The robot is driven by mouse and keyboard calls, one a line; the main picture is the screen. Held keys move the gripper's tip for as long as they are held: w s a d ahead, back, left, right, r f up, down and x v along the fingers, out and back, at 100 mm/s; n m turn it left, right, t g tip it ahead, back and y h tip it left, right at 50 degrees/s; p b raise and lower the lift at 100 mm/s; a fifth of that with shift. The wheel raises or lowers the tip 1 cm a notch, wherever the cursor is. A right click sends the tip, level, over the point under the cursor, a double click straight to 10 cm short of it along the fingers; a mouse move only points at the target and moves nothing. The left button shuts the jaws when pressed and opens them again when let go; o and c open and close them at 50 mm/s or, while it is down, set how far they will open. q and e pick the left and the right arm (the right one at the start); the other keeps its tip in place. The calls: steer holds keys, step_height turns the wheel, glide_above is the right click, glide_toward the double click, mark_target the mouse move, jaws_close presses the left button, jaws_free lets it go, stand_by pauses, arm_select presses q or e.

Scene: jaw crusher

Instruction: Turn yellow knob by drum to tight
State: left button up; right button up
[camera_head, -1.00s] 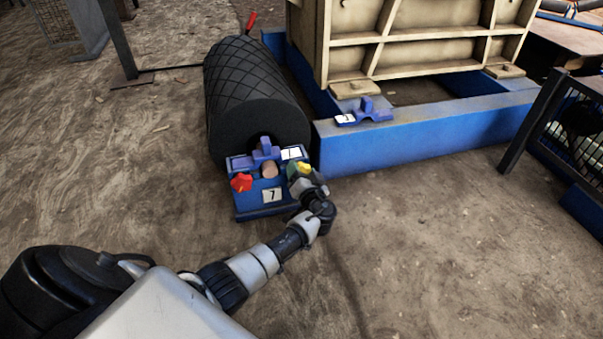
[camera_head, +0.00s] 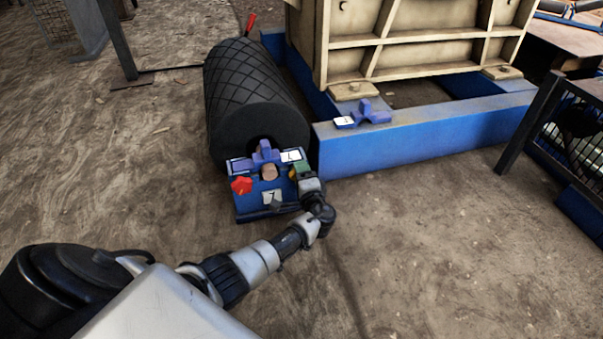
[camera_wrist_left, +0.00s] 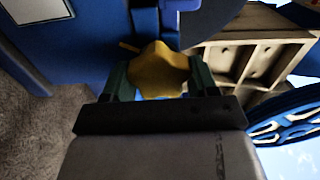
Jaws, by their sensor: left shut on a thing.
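The yellow knob (camera_wrist_left: 160,70) is star-shaped and sits on the blue bracket at the front end of the black drum (camera_head: 245,95). In the head view it is mostly hidden by my left gripper (camera_head: 300,172). In the left wrist view the two dark green fingers of my left gripper (camera_wrist_left: 158,82) stand on either side of the knob and are shut on it. My right gripper is not in view.
A blue frame beam (camera_head: 410,140) runs close to the right of the drum under the beige crusher body (camera_head: 430,55). A black mesh guard (camera_head: 560,130) stands at the right. The dirt ground in front is clear.

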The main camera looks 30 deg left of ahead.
arm_select(q)
steer(key=shift+s+d+f+m+p, duration=0.1)
steer(key=shift+m+p, duration=0.05)
steer(key=shift+m, duration=0.45)
steer(key=shift+f+m+p, duration=0.1)
steer(key=shift+m+p, duration=0.05)
steer(key=shift+m, duration=0.45)
steer(key=o, duration=0.9)
steer(key=shift+r, duration=0.1)
steer(key=p+v, duration=0.5)
steer(key=v, duration=0.5)
steer(key=shift+s+d, duration=0.25)
steer(key=shift+s, duration=0.05)
